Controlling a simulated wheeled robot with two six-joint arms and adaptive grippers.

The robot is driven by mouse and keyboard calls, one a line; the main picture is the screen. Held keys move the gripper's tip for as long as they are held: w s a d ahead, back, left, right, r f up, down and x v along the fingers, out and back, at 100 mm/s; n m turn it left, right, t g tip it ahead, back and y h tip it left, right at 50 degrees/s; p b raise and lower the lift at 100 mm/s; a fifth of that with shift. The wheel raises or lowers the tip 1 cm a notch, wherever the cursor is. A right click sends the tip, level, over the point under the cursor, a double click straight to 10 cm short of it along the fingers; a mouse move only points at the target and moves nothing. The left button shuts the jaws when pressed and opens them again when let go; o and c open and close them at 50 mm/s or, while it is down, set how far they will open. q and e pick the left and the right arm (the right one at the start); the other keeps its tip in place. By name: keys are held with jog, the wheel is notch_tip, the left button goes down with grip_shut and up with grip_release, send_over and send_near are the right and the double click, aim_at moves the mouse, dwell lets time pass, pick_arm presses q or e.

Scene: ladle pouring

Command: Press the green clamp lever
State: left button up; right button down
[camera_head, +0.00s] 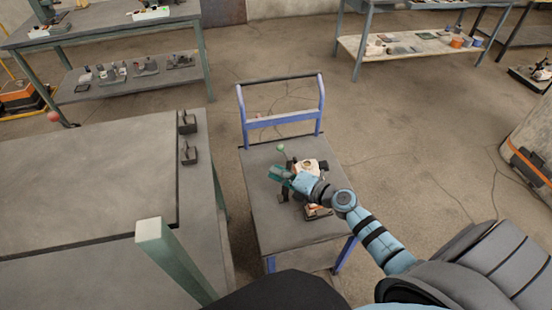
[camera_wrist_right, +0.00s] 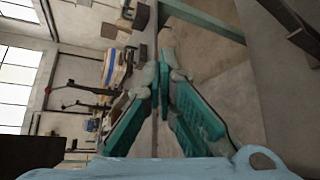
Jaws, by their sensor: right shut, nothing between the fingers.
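A green round knob (camera_head: 281,148), which looks like the end of the green clamp lever, stands on the cart by a small white and dark device (camera_head: 312,166). My right gripper (camera_head: 274,172) is shut and empty, over the cart top just below the knob in the picture. I cannot tell whether it touches the lever. My forearm and gripper hide part of the device and the lever's lower part. In the right wrist view the teal fingers (camera_wrist_right: 162,90) lean together, and neither knob nor device shows. My left gripper is not in view.
The cart (camera_head: 262,215) has a grey top and a blue handle (camera_head: 284,119) at its far end. A large grey table (camera_head: 80,190) stands to the left, with a pale green post (camera_head: 172,258) near the front. Two small dark blocks (camera_head: 189,154) sit along its right side.

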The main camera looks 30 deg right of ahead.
jog(key=w, duration=0.1)
jog(key=w+d, duration=0.1)
jog(key=w, duration=0.1)
jog(key=w+d+b, duration=0.1)
jog(key=shift+w+r, duration=0.15)
jog(key=shift+w, duration=0.2)
